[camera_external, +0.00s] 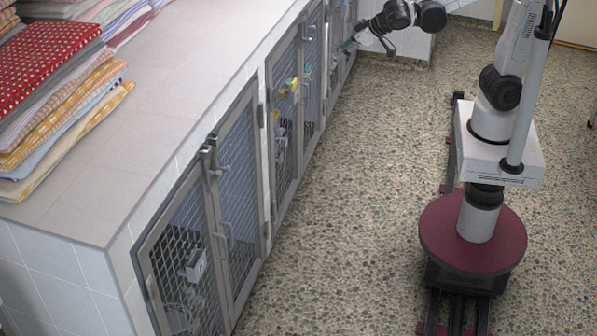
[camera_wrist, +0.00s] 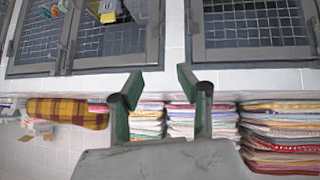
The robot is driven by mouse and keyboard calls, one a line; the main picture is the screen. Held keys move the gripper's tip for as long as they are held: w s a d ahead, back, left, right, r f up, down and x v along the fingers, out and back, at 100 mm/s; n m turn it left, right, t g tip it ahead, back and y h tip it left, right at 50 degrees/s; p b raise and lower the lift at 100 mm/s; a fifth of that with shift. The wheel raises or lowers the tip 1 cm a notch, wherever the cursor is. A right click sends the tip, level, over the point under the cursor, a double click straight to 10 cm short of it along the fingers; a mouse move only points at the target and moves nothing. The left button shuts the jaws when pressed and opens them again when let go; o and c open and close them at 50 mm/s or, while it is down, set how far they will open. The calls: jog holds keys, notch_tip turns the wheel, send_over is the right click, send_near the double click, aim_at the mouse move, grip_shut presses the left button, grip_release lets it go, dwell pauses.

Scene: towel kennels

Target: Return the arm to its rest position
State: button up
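My gripper (camera_external: 369,46) is near the top of the external view, at the end of my raised arm, close to the far kennel doors. In the wrist view my gripper (camera_wrist: 160,87) shows two green-lined fingers spread apart with nothing between them. The fingers overlap the tiled ledge and kennel frames in the wrist view; I see no clear contact. My arm rises from its round maroon base on the floor rail at the right.
Mesh kennel doors (camera_external: 240,185) line the tiled counter (camera_external: 150,130). Folded towels (camera_external: 50,90) are stacked on top. The wrist view shows more towel stacks (camera_wrist: 285,135) and a plaid cloth (camera_wrist: 65,112). Pebbled floor (camera_external: 350,200) between kennels and rail is clear.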

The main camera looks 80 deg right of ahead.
jog(key=s+d+f+y+p, duration=0.1)
jog(key=s+d, duration=0.2)
jog(key=s, duration=0.7)
jog(key=s+d+f+n+g+y+p, duration=0.1)
jog(key=s+d+f+y+p, duration=0.1)
jog(key=s, duration=0.8)
jog(key=shift+d+n, duration=0.3)
jog(key=shift+d, duration=0.25)
